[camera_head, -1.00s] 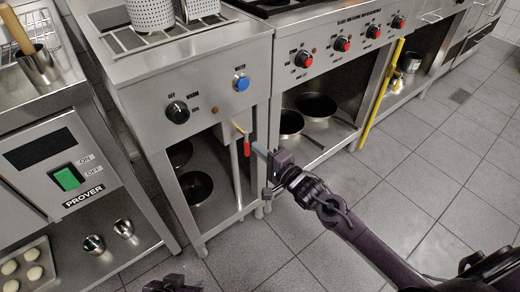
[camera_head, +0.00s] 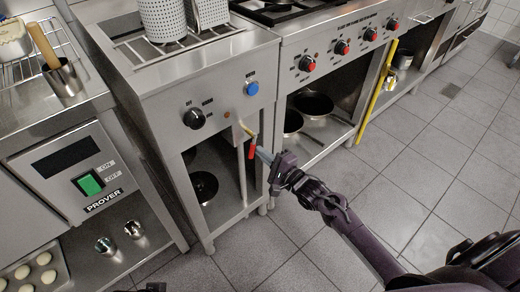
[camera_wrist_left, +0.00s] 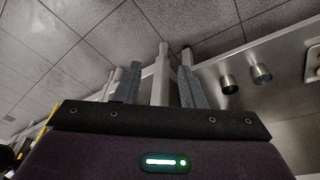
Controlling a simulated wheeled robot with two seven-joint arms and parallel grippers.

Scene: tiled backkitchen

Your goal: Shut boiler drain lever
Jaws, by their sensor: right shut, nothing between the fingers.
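The drain lever has a red handle (camera_head: 252,152) on a brass-coloured stem at the front of the steel boiler (camera_head: 150,95), below the blue button. The handle hangs down, slightly tilted. My right gripper (camera_head: 264,154) is shut, with its grey fingertips just right of the red handle; I cannot tell whether they touch it. My left gripper (camera_wrist_left: 157,78) is open in the left wrist view, its two grey fingers apart, with a metal leg showing between them. In the head view only a dark bit of it shows at the bottom edge.
A prover (camera_head: 75,165) with a green switch stands left of the boiler, with metal cups and a tray of dough below. A stove (camera_head: 325,60) with red knobs stands right, pans on its lower shelf. A yellow pole (camera_head: 377,90) leans beyond. The tiled floor is open.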

